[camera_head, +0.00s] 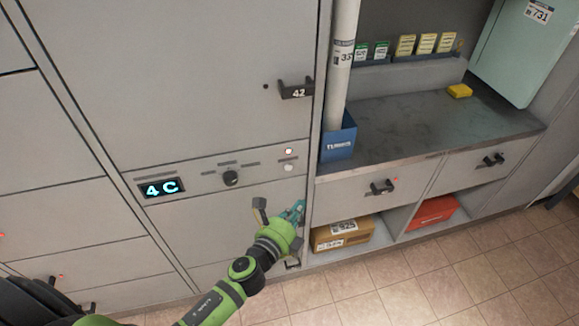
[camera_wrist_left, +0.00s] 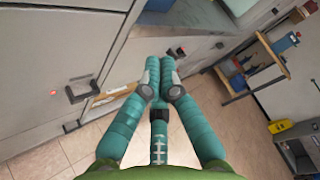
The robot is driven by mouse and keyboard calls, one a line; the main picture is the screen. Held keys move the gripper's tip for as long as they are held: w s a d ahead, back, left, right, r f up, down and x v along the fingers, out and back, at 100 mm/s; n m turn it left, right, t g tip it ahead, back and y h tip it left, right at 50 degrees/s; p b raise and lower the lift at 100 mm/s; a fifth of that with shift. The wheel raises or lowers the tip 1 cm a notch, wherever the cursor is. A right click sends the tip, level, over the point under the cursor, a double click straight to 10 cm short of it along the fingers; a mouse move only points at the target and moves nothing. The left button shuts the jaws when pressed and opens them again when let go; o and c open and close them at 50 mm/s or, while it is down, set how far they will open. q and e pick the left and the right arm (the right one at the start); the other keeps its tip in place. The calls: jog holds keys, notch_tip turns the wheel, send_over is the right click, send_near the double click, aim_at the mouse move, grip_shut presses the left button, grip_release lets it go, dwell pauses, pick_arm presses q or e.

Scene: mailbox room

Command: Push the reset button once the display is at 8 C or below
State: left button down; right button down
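The display (camera_head: 162,187) on the grey cabinet's panel reads 4 C. To its right on the same panel is a dark round knob (camera_head: 231,178). At the panel's right end a lit white spot (camera_head: 289,152) sits above a pale round button (camera_head: 289,167); their labels are too small to read. My left gripper (camera_head: 297,209) is in front of the cabinet, below these two and apart from them. In the left wrist view its teal fingers (camera_wrist_left: 160,76) come together at the tips, with nothing seen between them. My right gripper is out of view.
A door handle marked 42 (camera_head: 296,90) sticks out above the panel. To the right are a blue holder (camera_head: 338,140) with a tall tube, a grey counter (camera_head: 420,122), drawer handles (camera_head: 382,187) and a cardboard box (camera_head: 343,232) below. The tiled floor in front is clear.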

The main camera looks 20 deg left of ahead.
aim_at(288, 167)
pick_arm(q)
jog(key=shift+d+r, duration=0.15)
jog(key=shift+r, duration=0.35)
jog(key=shift+w, duration=0.15)
jog(key=shift+w+a, duration=0.85)
jog(key=shift+w, duration=0.35)
jog(key=shift+w+a, duration=0.8)
jog(key=shift+w, duration=0.4)
jog(key=shift+w+a, duration=0.85)
jog(key=shift+w, duration=0.35)
jog(key=shift+w+a, duration=0.25)
jog(key=shift+w, duration=0.05)
jog(key=shift+w+a, duration=0.2)
jog(key=shift+w, duration=0.15)
jog(key=shift+s+d, duration=0.45)
jog(key=shift+s, duration=0.25)
